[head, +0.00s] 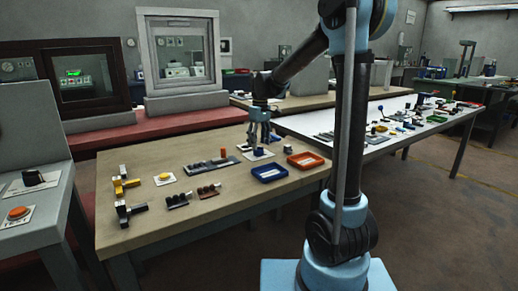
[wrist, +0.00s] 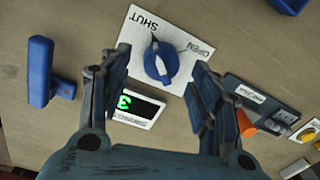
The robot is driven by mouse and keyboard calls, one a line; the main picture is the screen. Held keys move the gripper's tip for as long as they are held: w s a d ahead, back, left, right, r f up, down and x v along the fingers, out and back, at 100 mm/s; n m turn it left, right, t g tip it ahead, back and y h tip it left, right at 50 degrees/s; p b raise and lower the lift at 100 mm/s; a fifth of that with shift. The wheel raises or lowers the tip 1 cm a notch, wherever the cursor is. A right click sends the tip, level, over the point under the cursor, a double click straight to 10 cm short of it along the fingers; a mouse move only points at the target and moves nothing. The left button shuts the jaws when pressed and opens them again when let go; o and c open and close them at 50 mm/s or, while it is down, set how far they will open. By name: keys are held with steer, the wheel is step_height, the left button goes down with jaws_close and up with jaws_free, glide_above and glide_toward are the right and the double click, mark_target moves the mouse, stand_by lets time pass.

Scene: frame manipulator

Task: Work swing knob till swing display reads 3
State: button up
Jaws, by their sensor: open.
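The blue round knob (wrist: 161,63) sits on a white plate (wrist: 190,45) marked SHUT and OPEN in the wrist view. It has a dark pointer on its top. Beside it is a small display (wrist: 137,107) with a green digit, seen upside down, that looks like a 3. Its label is too small to read. My gripper (wrist: 158,70) is open, with one finger on each side of the knob; I cannot tell whether they touch it. In the head view my gripper (head: 259,136) is straight above the blue knob (head: 258,152) on the wooden table.
A blue handle (wrist: 42,70) stands left of the knob in the wrist view. An orange knob (wrist: 246,123) is at right. In the head view, a blue tray (head: 269,173) and an orange tray (head: 305,160) lie near the table's front edge. Several small fixtures stand on the left.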

step_height(320, 180, up, 9)
steer(key=shift+w+d+f, duration=0.15)
steer(key=shift+w, duration=0.05)
stand_by(0.4)
